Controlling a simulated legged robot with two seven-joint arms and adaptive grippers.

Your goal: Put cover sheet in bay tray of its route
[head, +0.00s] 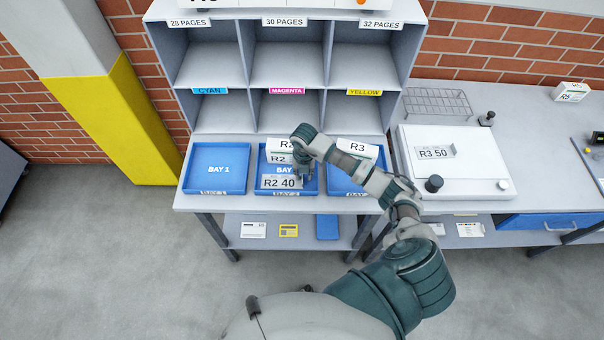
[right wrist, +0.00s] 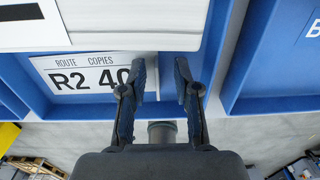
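A cover sheet reading R2 40 (head: 282,183) lies at the front of the middle blue tray, BAY 2 (head: 262,160). In the right wrist view the same sheet (right wrist: 80,76) lies in the tray, its right end partly behind my left-hand finger. A white bundle marked R2 (head: 279,158) sits behind it; its stack (right wrist: 150,25) fills the top of the wrist view. My right gripper (head: 304,174) is over BAY 2 at the sheet's right end. Its fingers (right wrist: 163,75) are apart, with nothing visibly gripped between them. My left gripper is out of view.
The BAY 1 tray (head: 215,169) is empty. The BAY 3 tray (head: 346,182) holds an R3 bundle (head: 357,147). An R3 50 sheet (head: 434,152) lies on the white machine (head: 480,165) at right. Grey pigeonholes (head: 282,65) stand behind the trays.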

